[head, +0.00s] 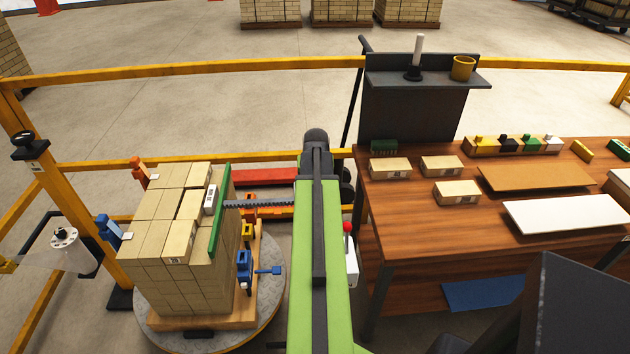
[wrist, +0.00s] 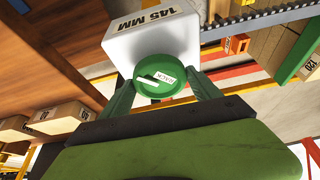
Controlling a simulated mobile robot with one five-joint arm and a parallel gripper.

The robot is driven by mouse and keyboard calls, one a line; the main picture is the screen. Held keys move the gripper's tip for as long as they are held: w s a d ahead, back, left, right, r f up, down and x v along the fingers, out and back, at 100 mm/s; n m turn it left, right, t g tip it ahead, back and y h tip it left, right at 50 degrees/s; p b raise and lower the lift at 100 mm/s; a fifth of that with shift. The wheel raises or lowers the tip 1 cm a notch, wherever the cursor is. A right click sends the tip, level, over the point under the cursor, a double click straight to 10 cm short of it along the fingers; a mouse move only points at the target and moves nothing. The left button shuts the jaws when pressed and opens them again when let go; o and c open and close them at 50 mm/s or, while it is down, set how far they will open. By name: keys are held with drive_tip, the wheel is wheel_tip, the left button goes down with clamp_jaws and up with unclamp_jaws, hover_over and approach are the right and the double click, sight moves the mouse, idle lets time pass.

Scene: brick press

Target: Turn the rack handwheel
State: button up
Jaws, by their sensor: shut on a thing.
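The green round rack handwheel (wrist: 160,82) shows in the wrist view, with a white "RACK" label and a pale mark on its face. My gripper (wrist: 163,88) is shut on it, with one dark green finger on each side. Behind the wheel is a white housing (wrist: 150,38) marked "145 MM". The toothed rack (head: 262,204) reaches left in the head view to a green push plate (head: 220,212) beside the brick stack (head: 176,240); it also shows in the wrist view (wrist: 262,20). In the head view my green arm hides the wheel and my gripper.
The stack stands on a wooden pallet on a round turntable (head: 160,337). A wooden table (head: 420,225) to the right carries several boxes. A red-knobbed lever (head: 347,230) stands just right of my arm. Yellow rails (head: 200,73) run behind.

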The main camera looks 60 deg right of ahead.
drive_tip(key=m, duration=0.2)
drive_tip(key=m+g+h, duration=0.1)
drive_tip(key=m, duration=0.1)
drive_tip(key=shift+w+m+g, duration=0.1)
drive_tip(key=shift+m+g, duration=0.2)
drive_tip(key=m+g, duration=0.2)
drive_tip(key=m, duration=0.2)
drive_tip(key=shift+w+m, duration=0.15)
drive_tip(key=shift+m, duration=0.15)
drive_tip(key=m, duration=0.2)
drive_tip(key=m+g, duration=0.1)
drive_tip(key=m, duration=0.1)
drive_tip(key=shift+d+g+y, duration=0.15)
drive_tip(key=shift+g+y, duration=0.15)
drive_tip(key=shift+y, duration=0.1)
drive_tip(key=shift+m+g+y, duration=0.5)
drive_tip(key=shift+m, duration=1.5)
drive_tip(key=o, duration=1.4)
drive_tip(key=shift+c, duration=0.2)
drive_tip(key=shift+w, duration=0.1)
